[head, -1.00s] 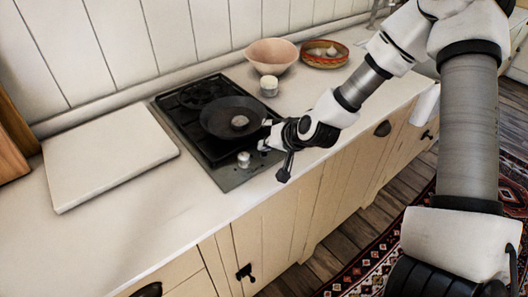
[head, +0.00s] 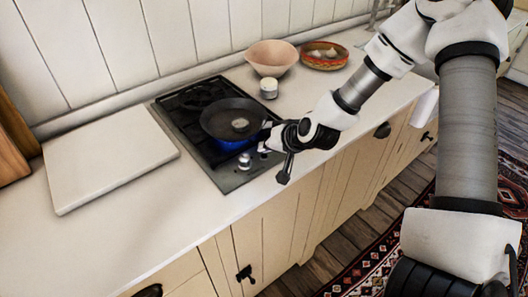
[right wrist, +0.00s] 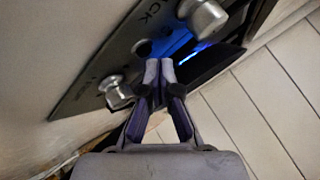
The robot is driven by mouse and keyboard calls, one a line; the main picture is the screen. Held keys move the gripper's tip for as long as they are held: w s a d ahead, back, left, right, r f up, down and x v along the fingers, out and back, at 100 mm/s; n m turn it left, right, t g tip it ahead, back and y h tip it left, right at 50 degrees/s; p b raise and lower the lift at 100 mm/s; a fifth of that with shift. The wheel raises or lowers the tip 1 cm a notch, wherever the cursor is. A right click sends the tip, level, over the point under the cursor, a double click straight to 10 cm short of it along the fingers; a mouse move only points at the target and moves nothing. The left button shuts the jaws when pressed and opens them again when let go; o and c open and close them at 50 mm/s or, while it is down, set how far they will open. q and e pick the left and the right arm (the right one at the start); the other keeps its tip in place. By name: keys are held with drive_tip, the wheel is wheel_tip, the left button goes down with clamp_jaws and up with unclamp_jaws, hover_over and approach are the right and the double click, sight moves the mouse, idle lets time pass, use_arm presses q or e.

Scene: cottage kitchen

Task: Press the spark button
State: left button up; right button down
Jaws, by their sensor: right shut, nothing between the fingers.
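The dark hob (head: 232,181) is set in the counter, and its front panel (right wrist: 95,85) fills much of the right wrist view. A small dark round spot that looks like the spark button (right wrist: 142,48) lies between two metal knobs, the near one (right wrist: 117,93) and the far one (right wrist: 207,18). My right gripper (right wrist: 160,66) is shut and empty, its fingertips just beside that spot; I cannot tell whether they touch it. In the head view the right gripper (head: 271,142) is at the hob's front right edge, hiding the button. Blue flame (right wrist: 200,54) shows. My left gripper is not in view.
A black pan (head: 215,117) with a small round item (head: 239,124) sits over the blue-lit burner. A white board (head: 105,155) lies left of the hob. A pink bowl (head: 271,55), small white jar (head: 268,88) and patterned dish (head: 324,56) stand behind.

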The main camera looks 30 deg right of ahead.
sight(266, 156)
wheel_tip(266, 156, up, 6)
drive_tip(key=p, duration=0.6)
drive_tip(key=shift+r, duration=0.1)
idle(0.6)
